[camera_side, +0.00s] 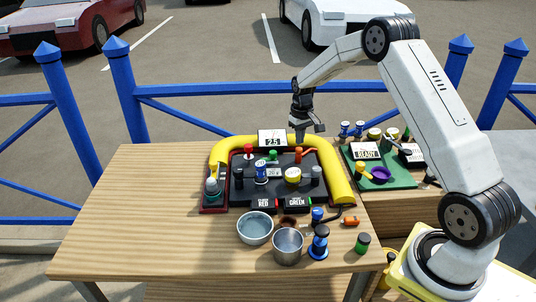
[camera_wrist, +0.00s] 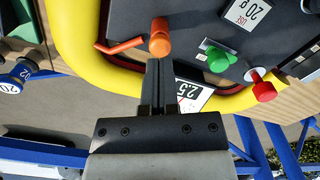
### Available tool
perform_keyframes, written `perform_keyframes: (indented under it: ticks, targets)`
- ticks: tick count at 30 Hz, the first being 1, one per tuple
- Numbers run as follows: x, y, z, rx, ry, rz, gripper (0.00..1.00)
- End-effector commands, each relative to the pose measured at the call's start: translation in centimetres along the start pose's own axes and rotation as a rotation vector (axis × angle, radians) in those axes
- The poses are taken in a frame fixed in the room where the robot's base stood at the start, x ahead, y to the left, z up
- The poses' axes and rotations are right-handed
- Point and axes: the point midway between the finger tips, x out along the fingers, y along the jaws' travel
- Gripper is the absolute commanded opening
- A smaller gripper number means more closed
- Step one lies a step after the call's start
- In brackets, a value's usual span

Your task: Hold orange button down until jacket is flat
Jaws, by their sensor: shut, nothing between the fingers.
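The orange button (camera_wrist: 160,38) stands up from the dark panel (camera_wrist: 185,25), with an orange lever (camera_wrist: 120,46) beside it. In the side view the orange button (camera_side: 298,156) is at the panel's far edge. The jacket (camera_side: 222,152) is a yellow tube curved around the panel; it looks rounded and full. It also shows in the wrist view (camera_wrist: 80,45). My gripper (camera_wrist: 160,62) is shut and empty, its fingertips close beside the button; I cannot tell whether they touch. In the side view my gripper (camera_side: 299,139) hangs over the panel's far edge. A white display (camera_side: 272,137) reads 2.5.
Red (camera_wrist: 263,90) and green (camera_wrist: 218,60) knobs stand near the button. A bowl (camera_side: 255,228), a metal cup (camera_side: 288,246) and blue bottles (camera_side: 318,243) stand at the table's front. A green mat (camera_side: 400,178) with a READY sign is right. The table's left side is clear.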

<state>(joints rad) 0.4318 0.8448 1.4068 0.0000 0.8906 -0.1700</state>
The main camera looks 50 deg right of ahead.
Motion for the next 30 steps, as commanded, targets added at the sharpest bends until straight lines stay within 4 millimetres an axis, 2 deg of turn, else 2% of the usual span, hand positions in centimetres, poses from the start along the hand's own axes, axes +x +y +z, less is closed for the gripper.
perform_keyframes:
  ticks: [30]
  targets:
    - [2.2,0.0,0.0,0.000,0.000,0.000,0.00]
